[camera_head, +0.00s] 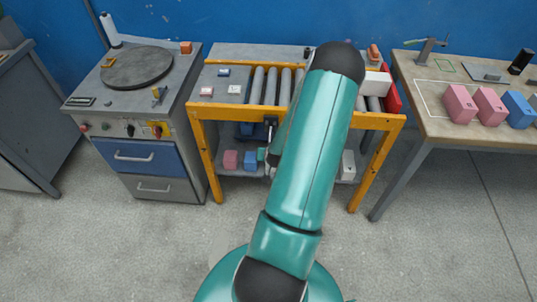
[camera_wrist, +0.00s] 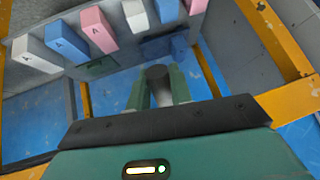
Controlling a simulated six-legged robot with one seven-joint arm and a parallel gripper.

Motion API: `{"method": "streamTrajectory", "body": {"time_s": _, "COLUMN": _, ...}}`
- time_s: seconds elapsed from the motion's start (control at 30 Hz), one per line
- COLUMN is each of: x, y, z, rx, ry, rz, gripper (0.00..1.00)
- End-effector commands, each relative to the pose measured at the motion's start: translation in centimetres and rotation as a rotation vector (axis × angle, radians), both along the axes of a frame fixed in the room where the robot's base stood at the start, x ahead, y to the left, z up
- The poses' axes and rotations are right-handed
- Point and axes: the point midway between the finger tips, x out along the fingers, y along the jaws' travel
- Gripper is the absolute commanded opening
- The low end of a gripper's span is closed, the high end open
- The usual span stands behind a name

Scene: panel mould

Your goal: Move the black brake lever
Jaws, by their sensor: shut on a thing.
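The black brake lever (camera_head: 271,123) is at the front orange rail of the roller conveyor, left of my arm in the head view. It hangs down from the rail, and its lower end is partly hidden by my gripper. In the wrist view the dark round end of the lever (camera_wrist: 157,72) sits between the two green fingers of my gripper (camera_wrist: 160,90). The fingers are closed on it. In the head view my gripper (camera_head: 266,156) shows only in part below the rail, beside my arm.
The conveyor's orange frame (camera_head: 199,150) stands around the gripper. Pink, blue and white boxes (camera_wrist: 97,32) lie on its lower shelf. A cabinet with a turntable (camera_head: 137,67) stands left, and a workbench (camera_head: 440,128) with boxes stands right. The floor in front is clear.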

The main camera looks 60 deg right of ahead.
Motion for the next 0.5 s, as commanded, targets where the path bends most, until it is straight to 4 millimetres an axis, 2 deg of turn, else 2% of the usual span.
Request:
{"method": "streamTrajectory", "body": {"time_s": 0.37, "x": -0.03, "y": 0.0, "z": -0.08, "rx": -0.007, "ry": -0.001, "rz": -0.002, "gripper": 0.0}}
{"method": "streamTrajectory", "body": {"time_s": 0.4, "x": -0.03, "y": 0.0, "z": -0.08, "rx": -0.007, "ry": -0.001, "rz": -0.002, "gripper": 0.25}}
{"method": "streamTrajectory", "body": {"time_s": 0.5, "x": -0.02, "y": 0.01, "z": -0.08, "rx": -0.007, "ry": -0.002, "rz": -0.001, "gripper": 0.42}}
